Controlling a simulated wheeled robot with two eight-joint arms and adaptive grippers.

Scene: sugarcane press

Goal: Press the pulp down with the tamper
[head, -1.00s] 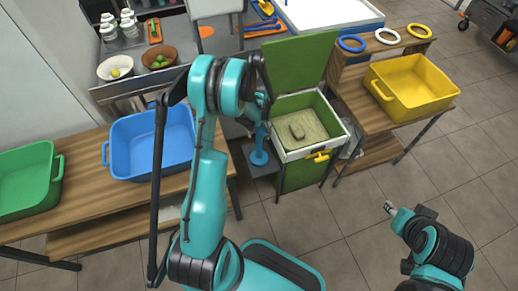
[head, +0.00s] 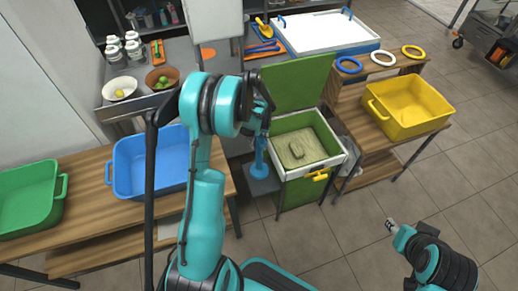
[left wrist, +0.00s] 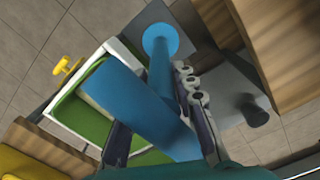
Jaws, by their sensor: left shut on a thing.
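The blue tamper (head: 260,160) stands upright beside the press box, its round foot over a small grey side shelf. Whether the foot touches the shelf is unclear. My left gripper (head: 262,118) is at the tamper's top. In the left wrist view, my left gripper (left wrist: 155,120) is shut on the tamper's wide blue handle (left wrist: 128,98), with the shaft and round foot (left wrist: 160,40) beyond it. The beige pulp (head: 313,148) fills the open green press box (head: 335,160), with a small raised lump on top. My right gripper (head: 390,225) is low at the right, its fingers unclear.
The box's green lid (head: 297,88) stands open behind it. A yellow tub (head: 408,108) is on the right table, a blue tub (head: 150,165) and a green tub (head: 30,200) on the left table. Open floor lies in front of the box.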

